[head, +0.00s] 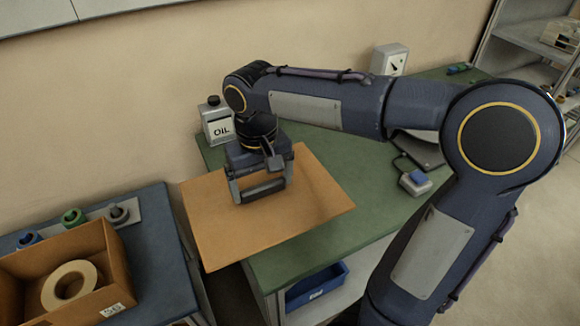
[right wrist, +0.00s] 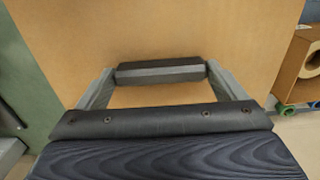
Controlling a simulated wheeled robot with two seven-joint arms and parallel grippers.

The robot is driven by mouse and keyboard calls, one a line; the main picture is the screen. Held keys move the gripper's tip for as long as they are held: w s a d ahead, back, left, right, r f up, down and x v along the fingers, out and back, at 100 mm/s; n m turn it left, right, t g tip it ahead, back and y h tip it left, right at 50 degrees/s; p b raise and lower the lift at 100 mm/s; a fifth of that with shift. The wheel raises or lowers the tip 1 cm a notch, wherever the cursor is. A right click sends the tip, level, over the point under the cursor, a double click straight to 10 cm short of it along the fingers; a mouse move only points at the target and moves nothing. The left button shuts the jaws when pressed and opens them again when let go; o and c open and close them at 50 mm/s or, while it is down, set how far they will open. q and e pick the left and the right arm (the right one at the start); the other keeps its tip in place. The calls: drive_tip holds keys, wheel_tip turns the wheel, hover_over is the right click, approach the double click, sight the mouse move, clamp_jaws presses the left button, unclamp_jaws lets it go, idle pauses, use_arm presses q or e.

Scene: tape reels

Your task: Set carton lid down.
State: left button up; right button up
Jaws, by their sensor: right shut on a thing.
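The carton lid (head: 300,205) is a flat brown cardboard sheet. In the head view it is over the near left part of the green table (head: 285,262), sticking out past its left edge. I cannot tell whether it touches the tabletop. My right gripper (head: 262,190) is above the lid and shut on it; the exact grip is hard to see. In the right wrist view the lid (right wrist: 150,30) fills most of the picture behind the fingers (right wrist: 160,72). The open carton (head: 112,262) stands at lower left with a tape reel (head: 68,285) inside. My left gripper is not in view.
The carton stands on a dark table (head: 160,255), beside several coloured spools (head: 74,217). An oil can (head: 217,122) is behind the lid. A blue bin (head: 317,287) is under the green table.

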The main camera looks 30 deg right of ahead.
drive_tip(key=shift+w+r, duration=0.15)
drive_tip(key=shift+w, duration=0.05)
drive_tip(key=shift+w+d, duration=0.2)
drive_tip(key=shift+d, duration=0.05)
drive_tip(key=d+f, duration=0.1)
drive_tip(key=d, duration=0.1)
drive_tip(key=w+d+f, duration=0.1)
drive_tip(key=d, duration=0.2)
drive_tip(key=d+f, duration=0.1)
drive_tip(key=d, duration=0.1)
drive_tip(key=shift+w+d+f+p, duration=0.2)
drive_tip(key=shift+w+f+p, duration=0.05)
drive_tip(key=shift+w+p, duration=0.15)
drive_tip(key=d+f, duration=0.2)
drive_tip(key=w+d+f, duration=0.1)
drive_tip(key=d+f, duration=0.1)
drive_tip(key=f, duration=0.1)
drive_tip(key=shift+w+d, duration=0.15)
drive_tip(key=shift+d, duration=0.05)
drive_tip(key=shift+w+d+f, duration=0.1)
drive_tip(key=shift+d+f, duration=0.3)
drive_tip(key=shift+f, duration=0.1)
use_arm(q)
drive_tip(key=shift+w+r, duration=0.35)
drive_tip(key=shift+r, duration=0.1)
use_arm(e)
drive_tip(key=shift+d+f, duration=0.2)
drive_tip(key=shift+f, duration=1.55)
